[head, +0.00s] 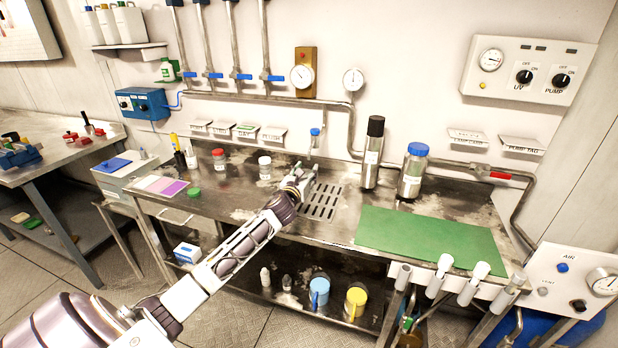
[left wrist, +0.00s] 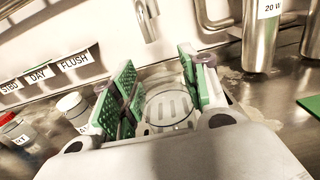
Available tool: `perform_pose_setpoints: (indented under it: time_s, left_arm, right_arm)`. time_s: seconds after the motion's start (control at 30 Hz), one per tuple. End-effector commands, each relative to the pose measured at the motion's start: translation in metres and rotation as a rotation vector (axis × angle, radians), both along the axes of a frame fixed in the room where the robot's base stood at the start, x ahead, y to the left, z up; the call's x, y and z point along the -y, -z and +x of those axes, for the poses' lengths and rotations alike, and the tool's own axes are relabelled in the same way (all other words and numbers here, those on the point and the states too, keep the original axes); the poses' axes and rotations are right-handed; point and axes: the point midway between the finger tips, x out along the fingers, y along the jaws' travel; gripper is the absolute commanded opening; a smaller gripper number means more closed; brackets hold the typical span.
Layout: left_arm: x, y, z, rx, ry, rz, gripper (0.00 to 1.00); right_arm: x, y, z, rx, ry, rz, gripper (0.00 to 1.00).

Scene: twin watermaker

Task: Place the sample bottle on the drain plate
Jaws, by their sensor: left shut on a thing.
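My left gripper (head: 302,180) is over the left edge of the slotted drain plate (head: 322,204) in the steel bench. In the left wrist view, its green-padded fingers (left wrist: 155,105) are shut on a clear, round, uncapped vessel, seemingly the sample bottle (left wrist: 168,112). The plate's slots show through and around it. In the head view the bottle is mostly hidden by the gripper. I cannot tell whether its base touches the plate. My right gripper is not in view.
A small tap (head: 314,138) hangs behind the plate. White-lidded (head: 265,168) and red-lidded (head: 218,159) jars stand left, near a loose green cap (head: 194,192). Tall steel bottles (head: 411,175) stand right, behind a green mat (head: 430,238).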

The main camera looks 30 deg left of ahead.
Motion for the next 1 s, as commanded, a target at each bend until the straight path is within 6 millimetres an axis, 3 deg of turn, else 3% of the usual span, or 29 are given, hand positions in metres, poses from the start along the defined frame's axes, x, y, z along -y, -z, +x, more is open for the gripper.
perform_pose_setpoints:
  time_s: [0.4, 0.8, 1.0]
  left_arm:
    - [-0.007, -0.001, 0.030, 0.001, 0.001, -0.002, 0.27]
    - [-0.007, 0.001, 0.031, 0.000, 0.001, -0.001, 0.27]
    - [-0.007, 0.012, 0.031, -0.001, 0.001, -0.003, 0.27]
  right_arm:
    - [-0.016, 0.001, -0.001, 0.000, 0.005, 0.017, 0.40]
    - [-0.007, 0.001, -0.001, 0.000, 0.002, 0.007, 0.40]
    - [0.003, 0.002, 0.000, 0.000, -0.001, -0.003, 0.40]
